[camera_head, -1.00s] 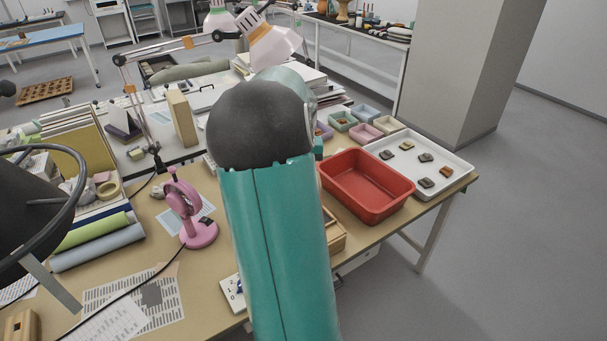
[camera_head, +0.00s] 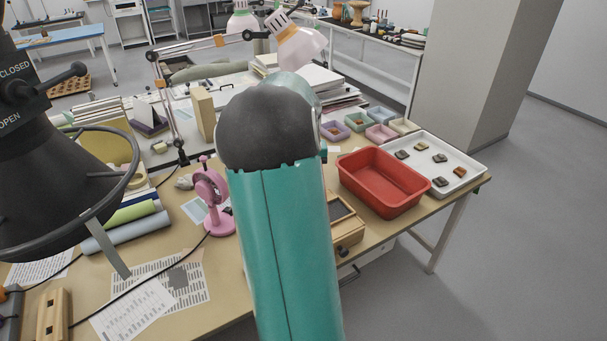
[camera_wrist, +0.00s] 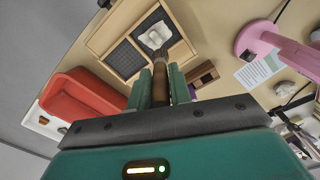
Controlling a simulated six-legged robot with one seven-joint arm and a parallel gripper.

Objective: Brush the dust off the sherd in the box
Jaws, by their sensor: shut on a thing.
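In the wrist view, my gripper (camera_wrist: 160,92) is shut on a brush (camera_wrist: 160,76) with a brown handle and a dark tip pointing away from me. A pale whitish sherd (camera_wrist: 153,36) lies in one compartment of the wooden box (camera_wrist: 101,39), which has dark mesh-like floors. The brush tip is at the near edge of the sherd in the picture; I cannot tell whether it touches. In the head view, the wooden box (camera_head: 349,232) shows only partly beside my teal arm, which hides the sherd, brush and gripper.
A red tray (camera_head: 384,182) stands right of the box, with a white tray (camera_head: 470,179) of several dark pieces behind it. A pink stand (camera_head: 213,201) is left of my arm. A black hood (camera_head: 60,190) hangs at the far left. A small wooden block (camera_wrist: 202,75) sits near the box.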

